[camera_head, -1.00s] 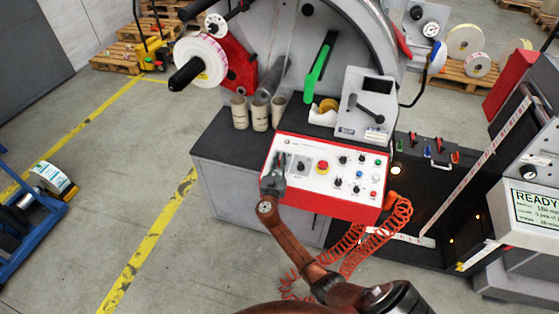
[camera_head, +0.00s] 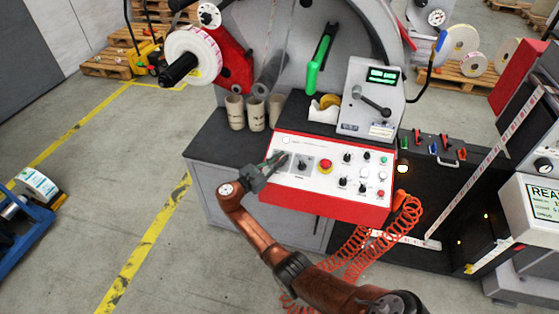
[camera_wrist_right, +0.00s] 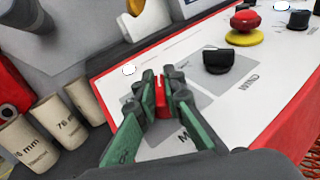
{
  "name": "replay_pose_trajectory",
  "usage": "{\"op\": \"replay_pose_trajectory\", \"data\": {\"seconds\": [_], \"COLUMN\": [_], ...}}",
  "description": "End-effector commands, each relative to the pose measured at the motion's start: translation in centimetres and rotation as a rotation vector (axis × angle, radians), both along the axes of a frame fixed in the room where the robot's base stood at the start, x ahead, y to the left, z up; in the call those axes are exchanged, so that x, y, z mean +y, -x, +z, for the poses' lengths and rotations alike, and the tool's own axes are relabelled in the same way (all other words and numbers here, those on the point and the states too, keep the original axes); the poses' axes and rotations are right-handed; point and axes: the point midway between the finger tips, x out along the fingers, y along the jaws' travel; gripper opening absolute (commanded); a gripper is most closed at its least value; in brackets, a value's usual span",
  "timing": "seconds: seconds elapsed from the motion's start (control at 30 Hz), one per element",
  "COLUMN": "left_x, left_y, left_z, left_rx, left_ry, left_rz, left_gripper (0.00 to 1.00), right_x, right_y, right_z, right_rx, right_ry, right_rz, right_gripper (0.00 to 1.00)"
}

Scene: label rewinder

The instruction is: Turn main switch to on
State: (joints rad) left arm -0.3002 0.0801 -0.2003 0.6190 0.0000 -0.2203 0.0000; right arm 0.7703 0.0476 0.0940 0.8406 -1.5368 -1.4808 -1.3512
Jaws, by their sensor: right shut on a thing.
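The white control panel with a red border (camera_head: 327,207) stands at the front of the machine's bench. The main switch, a red knob (camera_wrist_right: 160,97) at the panel's left end, shows in the right wrist view between my fingertips. My right gripper (camera_wrist_right: 161,90) is shut on it, with one finger on each side. The plate's lettering is mostly covered by the fingers. My left gripper is not in view.
A black WIND knob (camera_wrist_right: 217,62) and a red emergency button on a yellow base (camera_wrist_right: 243,27) sit beside the switch. Cardboard cores (camera_head: 235,112) stand behind the panel's left end. An orange coiled hose (camera_head: 380,238) hangs at its right.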

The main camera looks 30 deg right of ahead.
Motion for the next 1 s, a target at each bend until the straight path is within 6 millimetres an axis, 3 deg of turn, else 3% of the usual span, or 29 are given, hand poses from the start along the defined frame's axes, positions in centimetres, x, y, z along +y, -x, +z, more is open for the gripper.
{"op": "replay_pose_trajectory", "data": {"seconds": [0.47,0.5,0.73,1.0], "left_x": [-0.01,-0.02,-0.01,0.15], "left_y": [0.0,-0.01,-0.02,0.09], "left_z": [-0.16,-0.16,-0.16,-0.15], "left_rx": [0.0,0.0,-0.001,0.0], "left_ry": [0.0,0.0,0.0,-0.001], "left_rz": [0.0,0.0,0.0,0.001], "left_gripper": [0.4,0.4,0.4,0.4], "right_x": [-0.04,-0.05,-0.07,0.01], "right_y": [0.05,0.05,0.04,0.03], "right_z": [-0.06,-0.06,-0.03,0.0], "right_rx": [-0.002,-0.002,-0.002,-0.002], "right_ry": [-0.004,-0.004,-0.003,-0.003], "right_rz": [-0.014,-0.014,-0.014,-0.013], "right_gripper": [0.0,0.11,0.27,0.27]}}
